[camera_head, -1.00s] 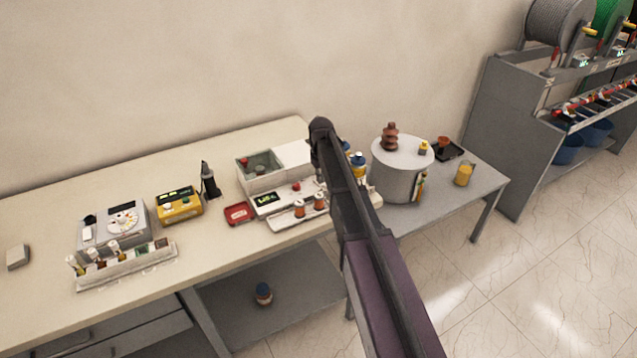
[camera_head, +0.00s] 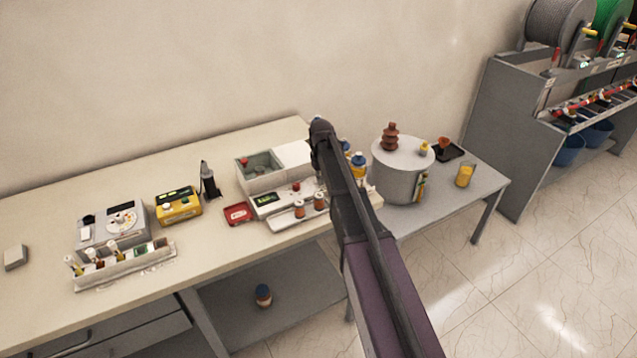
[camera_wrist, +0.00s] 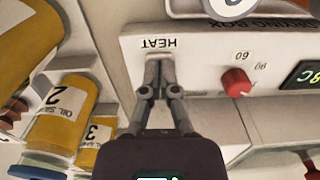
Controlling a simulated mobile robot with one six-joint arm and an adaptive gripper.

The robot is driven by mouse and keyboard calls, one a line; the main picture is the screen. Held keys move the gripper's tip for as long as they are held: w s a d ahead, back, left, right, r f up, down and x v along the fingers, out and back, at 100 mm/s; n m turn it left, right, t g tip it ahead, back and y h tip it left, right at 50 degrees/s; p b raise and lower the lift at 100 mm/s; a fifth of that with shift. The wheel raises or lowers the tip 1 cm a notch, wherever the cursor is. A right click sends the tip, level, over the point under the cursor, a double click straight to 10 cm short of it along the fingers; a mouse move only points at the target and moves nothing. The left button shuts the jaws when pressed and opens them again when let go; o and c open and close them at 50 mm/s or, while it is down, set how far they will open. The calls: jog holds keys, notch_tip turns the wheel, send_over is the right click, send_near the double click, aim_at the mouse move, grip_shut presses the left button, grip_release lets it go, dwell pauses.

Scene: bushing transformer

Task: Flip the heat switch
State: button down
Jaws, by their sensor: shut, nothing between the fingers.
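The heat switch sits below the upside-down "HEAT" label (camera_wrist: 158,43) on the white front panel (camera_wrist: 200,62) of the drying box in the wrist view. My gripper (camera_wrist: 158,66) is shut and empty, its fingertips at the panel just under that label. The fingers cover the switch, so its position and any contact cannot be told. In the head view the drying box (camera_head: 262,170) stands on the bench, and my arm hides its right part and the gripper.
A red knob (camera_wrist: 236,82) and a green display (camera_wrist: 308,74) are right of the fingers. Yellow oil sample bottles (camera_wrist: 68,108) stand close on the left. In the head view, a grey cylindrical tank (camera_head: 400,172) stands right of my arm.

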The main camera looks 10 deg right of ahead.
jog(key=shift+r, duration=0.1)
jog(key=shift+r+p, duration=3.45)
jog(key=shift+p, duration=0.05)
jog(key=shift+s, duration=0.1)
jog(key=s+m, duration=0.3)
jog(key=s, duration=2.6)
jog(key=shift+m, duration=0.3)
